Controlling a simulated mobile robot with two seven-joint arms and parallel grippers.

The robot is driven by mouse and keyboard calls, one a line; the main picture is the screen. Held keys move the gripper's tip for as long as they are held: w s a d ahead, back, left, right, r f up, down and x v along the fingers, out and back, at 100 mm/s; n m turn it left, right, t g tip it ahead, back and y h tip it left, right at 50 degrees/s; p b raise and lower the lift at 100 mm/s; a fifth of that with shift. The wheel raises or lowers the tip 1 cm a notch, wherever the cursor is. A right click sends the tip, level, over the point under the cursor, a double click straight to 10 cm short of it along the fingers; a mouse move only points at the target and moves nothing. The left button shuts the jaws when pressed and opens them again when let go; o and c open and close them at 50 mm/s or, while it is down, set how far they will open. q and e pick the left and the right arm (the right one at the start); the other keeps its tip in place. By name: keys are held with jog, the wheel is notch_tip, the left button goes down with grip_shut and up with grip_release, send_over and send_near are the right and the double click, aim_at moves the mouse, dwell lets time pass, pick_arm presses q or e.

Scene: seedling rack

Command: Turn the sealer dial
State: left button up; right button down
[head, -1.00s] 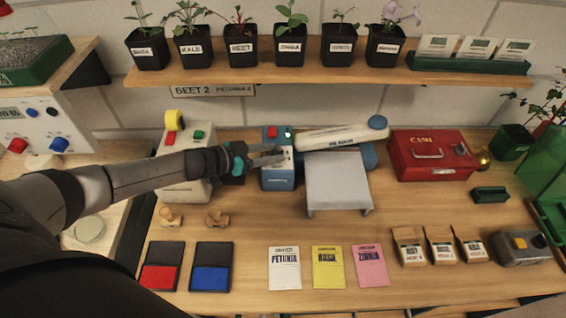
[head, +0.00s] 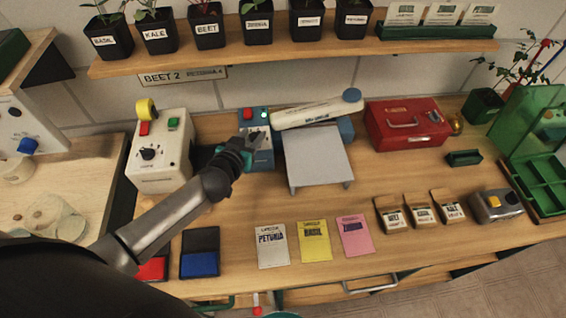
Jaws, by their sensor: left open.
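The bag sealer has a long pale arm (head: 318,110) beside a grey platform (head: 317,157). At its left end is a blue control box (head: 262,160) with a red button and a lit green lamp. My left gripper (head: 254,139) is open and empty in front of this box, its fingers pointing right across the box face. I cannot tell whether it touches the box. No dial shows clearly on the box; the gripper hides part of its face. My right gripper is not in view.
A white machine (head: 160,165) with a black knob stands left of my left gripper. A red cash box (head: 408,124) stands right of the sealer. Seed packets (head: 314,240) and ink pads lie in front. A shelf of potted seedlings (head: 240,48) hangs above. Bench between is clear.

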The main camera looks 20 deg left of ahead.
pick_arm(q)
jog(key=n+y, duration=0.2)
jog(key=d+n+g+y, duration=0.1)
jog(key=n+y, duration=0.1)
jog(key=shift+w+y, duration=0.1)
jog(key=shift+y, duration=0.2)
jog(key=n+g+y, duration=0.2)
jog(key=n+y, duration=0.1)
jog(key=n+g+y, duration=0.1)
jog(key=shift+w+d+n+y, duration=0.3)
jog(key=shift+n+y, duration=0.1)
jog(key=b+v, duration=0.1)
jog(key=v, duration=1.4)
jog(key=shift+r+b, duration=0.15)
jog(key=shift+b, duration=0.25)
jog(key=shift+s, duration=0.1)
